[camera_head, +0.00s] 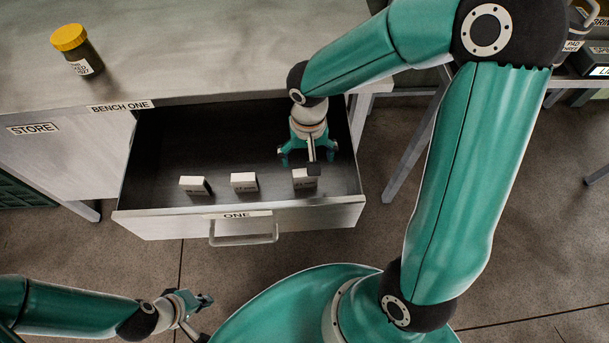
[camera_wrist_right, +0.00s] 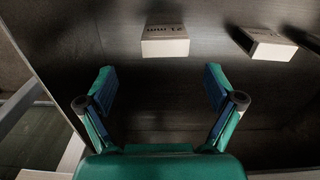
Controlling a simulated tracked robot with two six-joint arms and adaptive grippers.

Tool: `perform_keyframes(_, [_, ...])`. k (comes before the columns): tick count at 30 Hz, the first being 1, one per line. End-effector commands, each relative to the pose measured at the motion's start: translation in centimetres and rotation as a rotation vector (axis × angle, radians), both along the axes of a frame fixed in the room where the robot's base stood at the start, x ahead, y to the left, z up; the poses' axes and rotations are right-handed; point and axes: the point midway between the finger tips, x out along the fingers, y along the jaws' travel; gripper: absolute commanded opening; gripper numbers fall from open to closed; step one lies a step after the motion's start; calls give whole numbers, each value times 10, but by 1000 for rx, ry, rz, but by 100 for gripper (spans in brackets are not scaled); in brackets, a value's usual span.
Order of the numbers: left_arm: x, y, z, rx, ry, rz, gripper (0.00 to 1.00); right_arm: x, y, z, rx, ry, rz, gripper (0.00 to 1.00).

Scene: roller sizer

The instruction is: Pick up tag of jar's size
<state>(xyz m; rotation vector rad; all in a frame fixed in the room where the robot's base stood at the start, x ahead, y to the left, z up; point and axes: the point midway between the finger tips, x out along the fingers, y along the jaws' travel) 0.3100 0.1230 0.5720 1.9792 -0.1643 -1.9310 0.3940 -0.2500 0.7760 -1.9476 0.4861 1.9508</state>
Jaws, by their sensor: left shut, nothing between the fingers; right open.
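Three small white tag blocks lie in the open drawer: a left tag (camera_head: 194,186), a middle tag (camera_head: 244,182) and a right tag (camera_head: 304,179). Their print is too small to read surely in the head view. The jar (camera_head: 84,58), dark with a yellow lid and white label, stands on the bench top. My right gripper (camera_head: 308,156) is open and empty inside the drawer, just behind the right tag. In the wrist view that tag (camera_wrist_right: 165,47) is ahead of the open fingers (camera_wrist_right: 160,76), its "mm" print upside down. My left gripper (camera_head: 203,304) is shut and empty, low at left.
The drawer (camera_head: 150,222), labelled ONE, is pulled out from the bench (camera_head: 180,85), with its handle (camera_head: 244,238) in front. The drawer floor behind the left tags is clear. A shelf with labelled boxes (camera_head: 590,62) stands at far right.

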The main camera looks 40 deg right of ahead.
Motion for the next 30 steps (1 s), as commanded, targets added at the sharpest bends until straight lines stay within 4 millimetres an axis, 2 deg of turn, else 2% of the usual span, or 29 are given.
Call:
perform_keyframes(8, [0,0,-2,0,0,0,0,0,2,-19,1,2,0,92])
perform_keyframes(16, [0,0,-6,0,0,0,0,-1,8,-56,2,4,0,92])
perform_keyframes(20, [0,0,-6,0,0,0,0,0,8,-62,2,0,-2,92])
perform_keyframes(26, [0,0,-6,0,0,0,0,0,8,-62,2,0,-2,92])
perform_keyframes(30, [0,0,-6,0,0,0,0,0,8,-62,2,0,-2,70])
